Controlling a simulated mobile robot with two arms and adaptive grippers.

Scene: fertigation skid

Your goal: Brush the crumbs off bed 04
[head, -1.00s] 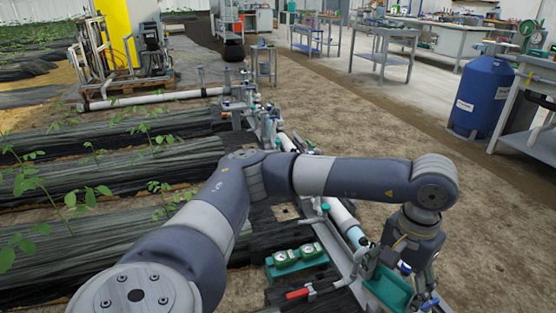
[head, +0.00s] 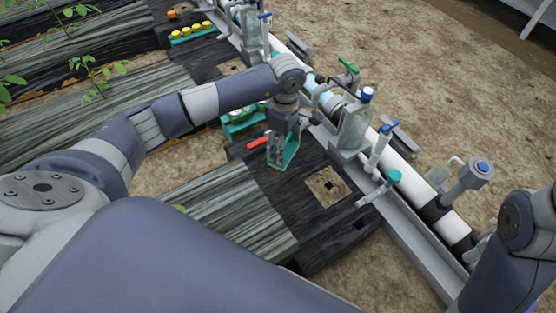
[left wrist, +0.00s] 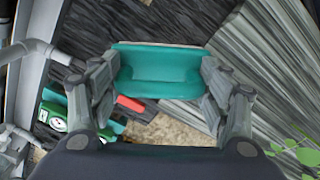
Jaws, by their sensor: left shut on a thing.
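My left gripper (head: 281,160) is shut on a teal tool (head: 291,153), probably the brush, and holds it low over the dark bed end. In the left wrist view the teal tool (left wrist: 158,70) spans the two fingers, its face hollowed; no bristles can be made out. The dark film-covered bed end (head: 300,215) has a square brown opening (head: 328,187) to the right of the gripper. Grey striped film (head: 222,208) covers the bed to its left. I cannot read a bed number or make out crumbs. My right gripper is out of view.
A red handle (head: 257,142) lies just left of the gripper. A teal tray with green-and-white gauges (head: 243,117) is behind it. A white pipe (head: 400,165) with valves runs along the right. A teal rack with yellow caps (head: 193,33) stands farther back.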

